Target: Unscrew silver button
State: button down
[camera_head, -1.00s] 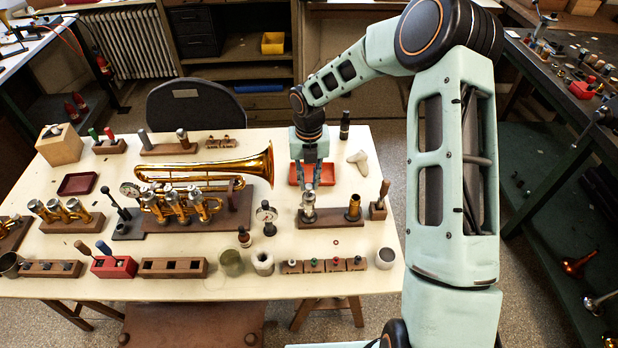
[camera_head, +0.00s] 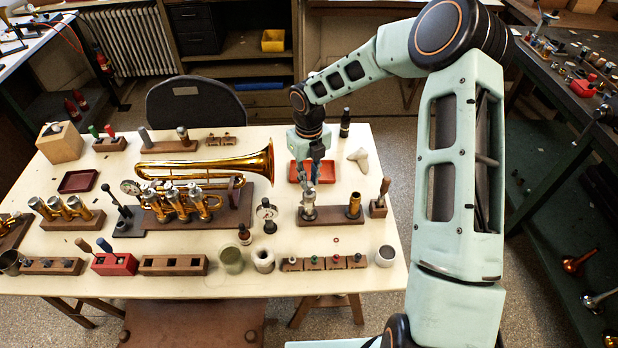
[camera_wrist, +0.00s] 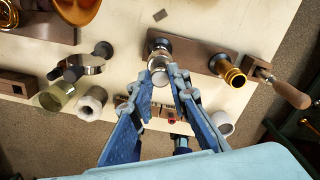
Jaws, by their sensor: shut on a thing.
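The silver button (camera_wrist: 159,78) is a small round pale metal cap on top of a silver valve (camera_wrist: 158,52). In the head view the valve (camera_head: 308,207) stands upright at the left end of a brown wooden block (camera_head: 331,217). My gripper (camera_wrist: 160,73) comes down from above, with one blue finger on each side of the button, shut on it. In the head view my gripper (camera_head: 309,187) is right over the valve top, and its fingers partly hide the button.
A brass valve (camera_head: 354,206) stands on the same block, with a wooden-handled tool (camera_head: 381,196) to its right. A red tray (camera_head: 311,172) lies behind. A dial gauge (camera_head: 267,215) and the brass trumpet (camera_head: 215,168) are to the left. A row of small parts (camera_head: 323,263) sits in front.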

jog(key=n, duration=0.2)
jog(key=shift+s+n, duration=0.1)
jog(key=shift+n, duration=0.2)
jog(key=shift+s+a+f, duration=0.1)
jog(key=shift+f, duration=0.05)
jog(key=shift+n, duration=0.6)
jog(key=shift+s+a+f+n, duration=0.3)
jog(key=shift+s+a+n, duration=0.15)
jog(key=shift+s+n, duration=0.05)
jog(key=shift+w+d+r, duration=0.4)
jog(key=shift+w+r, duration=0.05)
jog(key=shift+w, duration=0.05)
jog(key=c, duration=1.7)
grip_release()
jog(key=shift+w+d, duration=0.1)
jog(key=shift+c, duration=0.2)
jog(key=shift+r, duration=0.1)
